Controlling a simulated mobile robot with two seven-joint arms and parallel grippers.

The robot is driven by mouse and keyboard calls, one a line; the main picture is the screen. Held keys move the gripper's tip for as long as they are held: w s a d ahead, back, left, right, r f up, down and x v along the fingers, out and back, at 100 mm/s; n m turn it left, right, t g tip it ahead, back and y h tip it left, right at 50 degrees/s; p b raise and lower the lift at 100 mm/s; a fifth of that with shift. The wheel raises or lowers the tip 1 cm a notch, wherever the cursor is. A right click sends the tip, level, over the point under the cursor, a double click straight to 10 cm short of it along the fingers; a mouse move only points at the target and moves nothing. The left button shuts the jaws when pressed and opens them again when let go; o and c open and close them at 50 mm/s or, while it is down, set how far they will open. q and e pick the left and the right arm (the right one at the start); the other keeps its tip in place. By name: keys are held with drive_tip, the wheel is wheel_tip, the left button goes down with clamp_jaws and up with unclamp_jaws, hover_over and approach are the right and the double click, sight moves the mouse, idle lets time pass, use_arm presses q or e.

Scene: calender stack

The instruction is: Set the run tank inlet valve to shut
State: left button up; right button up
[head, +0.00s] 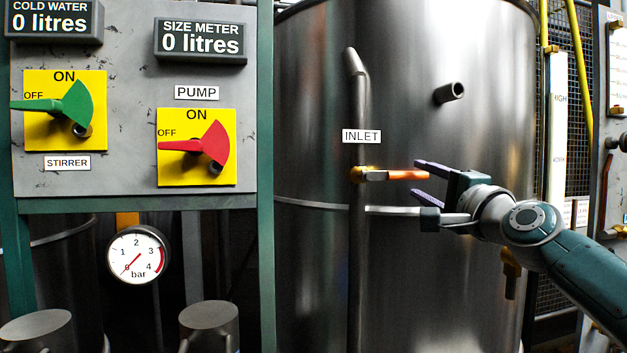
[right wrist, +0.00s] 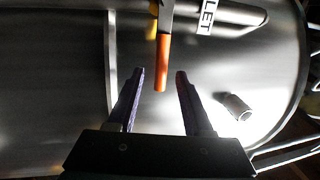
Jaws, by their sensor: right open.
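The inlet valve has an orange-tipped lever handle (head: 405,175) that points right, level and across the upright inlet pipe (head: 358,240). Its brass body (head: 366,174) sits on that pipe under the INLET label (head: 361,136). My right gripper (head: 415,180) is open, with its purple fingers pointing left toward the handle's tip. In the right wrist view the orange handle (right wrist: 162,65) reaches toward the gap between the open fingers (right wrist: 160,75), and nothing is gripped. I cannot tell whether the fingertips overlap the handle in depth. My left gripper is out of view.
The steel tank (head: 310,150) stands close behind the valve. A short pipe stub (head: 449,92) sticks out above my right gripper. A control panel (head: 130,130) with green and red switches is at the left, above a pressure gauge (head: 138,255). A brass fitting (head: 511,262) is below my right arm.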

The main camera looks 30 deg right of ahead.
drive_tip(key=v, duration=0.6)
drive_tip(key=shift+s+p, duration=0.2)
drive_tip(key=shift+p, duration=0.2)
drive_tip(key=shift+a, duration=0.1)
drive_tip(key=s+a+f+n+g+y+p, duration=0.3)
drive_tip(key=s+a+n+g+y+p, duration=0.15)
drive_tip(key=a+n, duration=0.4)
drive_tip(key=s+a+f+n+g+y+p, duration=0.35)
drive_tip(key=a+n+p, duration=0.3)
drive_tip(key=a, duration=0.35)
drive_tip(key=s+a+r+n+g+h+p, duration=0.15)
drive_tip(key=s+n+g+p, duration=0.3)
drive_tip(key=s, duration=0.55)
drive_tip(key=s+a+r+n+g+h+p, duration=0.1)
drive_tip(key=s+a+n+g+h+p, duration=0.25)
drive_tip(key=s, duration=0.75)
wheel_tip(320, 180, up, 36)
drive_tip(key=w+y+p, duration=0.1)
drive_tip(key=y+p, duration=0.1)
drive_tip(key=p, duration=3.5)
drive_tip(key=shift+d, duration=0.25)
